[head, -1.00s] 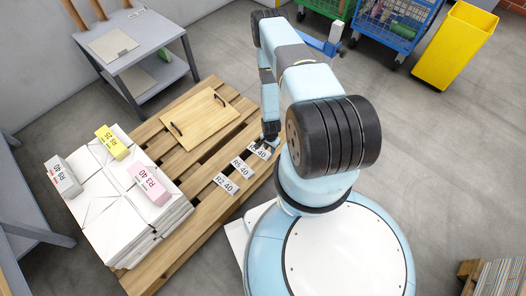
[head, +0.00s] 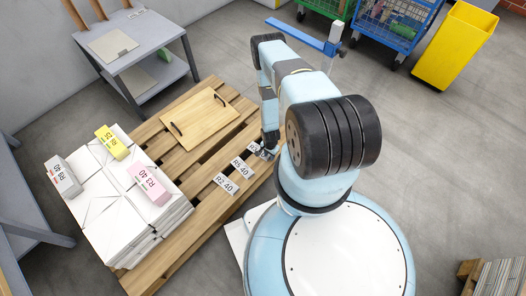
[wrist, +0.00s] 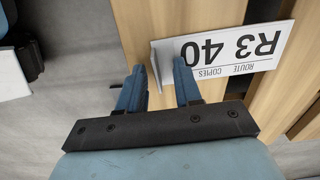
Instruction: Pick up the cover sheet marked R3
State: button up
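The cover sheet marked R3 40 (wrist: 230,52) is a white card lying on the pallet slats, upside down in the wrist view. A short tab (wrist: 155,68) stands up at its left end. My gripper (wrist: 160,70) is open, with a finger on each side of this tab; I cannot tell whether either touches it. In the head view my gripper (head: 267,152) is low at the pallet's right edge and hides part of the R3 sheet (head: 254,151). A pink block (head: 149,182) also marked R3 40 lies on the paper stack.
Sheets R5 40 (head: 241,168) and R2 40 (head: 226,184) lie in a row beside it on the pallet (head: 180,238). A wooden board with handles (head: 200,118) lies behind. The white paper stack (head: 105,205) fills the pallet's left part, with yellow (head: 112,142) and white (head: 63,176) blocks.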

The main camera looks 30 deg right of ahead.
jog(key=shift+c, duration=0.5)
grip_shut()
